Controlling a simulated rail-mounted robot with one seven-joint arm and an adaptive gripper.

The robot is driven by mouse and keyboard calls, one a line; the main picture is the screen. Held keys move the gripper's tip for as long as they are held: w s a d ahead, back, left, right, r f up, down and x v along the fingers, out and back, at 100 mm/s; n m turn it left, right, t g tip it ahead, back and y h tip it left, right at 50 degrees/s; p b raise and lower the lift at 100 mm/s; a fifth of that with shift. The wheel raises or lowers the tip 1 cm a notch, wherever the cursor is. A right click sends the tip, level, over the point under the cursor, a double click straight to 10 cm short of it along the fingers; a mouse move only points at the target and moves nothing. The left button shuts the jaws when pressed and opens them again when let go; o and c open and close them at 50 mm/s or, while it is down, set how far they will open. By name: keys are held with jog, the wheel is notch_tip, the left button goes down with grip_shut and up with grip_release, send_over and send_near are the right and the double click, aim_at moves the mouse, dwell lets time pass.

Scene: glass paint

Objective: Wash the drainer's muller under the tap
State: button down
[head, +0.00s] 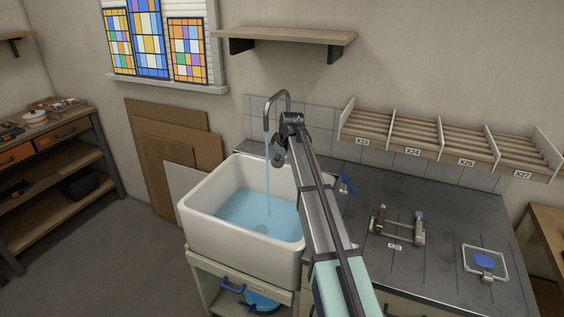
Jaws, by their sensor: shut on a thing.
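The curved metal tap (268,106) stands at the back of the white sink (232,251). A thin stream of water (267,195) runs from it into blue water in the basin. My arm reaches up from the bottom right, and my gripper (277,156) is just right of the stream, below the spout. It is shut on the muller, which is too small and covered to make out clearly. I cannot tell whether the stream touches it. A wooden rack (397,238) with a label and a blue-topped piece stands on the dark worktop.
A glass slab (485,262) with blue on it lies on the worktop (450,205) at right. A blue-handled item (347,184) is beside my arm. Slatted, labelled bins (445,140) hang above the worktop. A wooden shelf (285,36) juts out above the tap.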

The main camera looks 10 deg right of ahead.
jog(key=w+a+f+b, duration=0.1)
jog(key=w, duration=0.5)
jog(key=shift+w+a+f, duration=0.15)
jog(key=shift+w+a, duration=0.05)
jog(key=shift+w, duration=0.2)
jog(key=shift+d, duration=0.15)
dwell(0.4)
jog(key=shift+w+d, duration=0.1)
jog(key=shift+d, duration=0.35)
jog(key=shift+a, duration=0.25)
jog(key=shift+a, duration=0.3)
jog(key=shift+d, duration=0.1)
jog(key=shift+d, duration=0.45)
dwell(0.4)
jog(key=shift+s+d, duration=0.25)
jog(key=shift+s, duration=1.05)
jog(key=shift+s+d, duration=0.3)
jog(key=shift+s, duration=1.05)
jog(key=shift+s+d, duration=0.25)
jog(key=shift+s, duration=1.05)
